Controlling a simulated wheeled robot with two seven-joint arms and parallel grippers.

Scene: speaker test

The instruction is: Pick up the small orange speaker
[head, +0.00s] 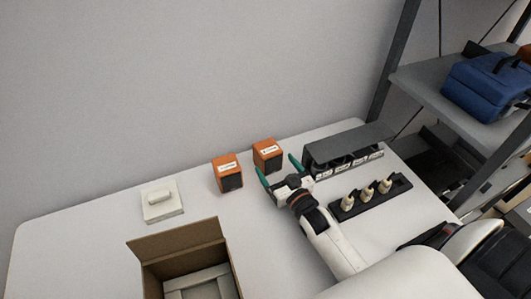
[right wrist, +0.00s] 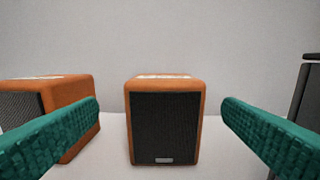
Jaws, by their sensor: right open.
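Two small orange speakers with black fronts and white labels on top stand upright on the white table. One speaker (head: 267,155) is at the back, just beyond my right gripper (head: 278,171). The other speaker (head: 227,173) stands to its left and slightly nearer. In the right wrist view one speaker (right wrist: 164,120) is centred between the green fingers of my right gripper (right wrist: 160,128), farther off and not visibly touched. The other speaker (right wrist: 62,104) is partly behind the left finger. My right gripper is open and empty. My left gripper is not in view.
A dark rack (head: 347,148) stands right of the right gripper, with a black strip (head: 370,196) holding several pale plugs in front of it. A white switch box (head: 161,201) and an open cardboard box (head: 178,246) are at left. Shelves with a blue bag (head: 487,82) stand at right.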

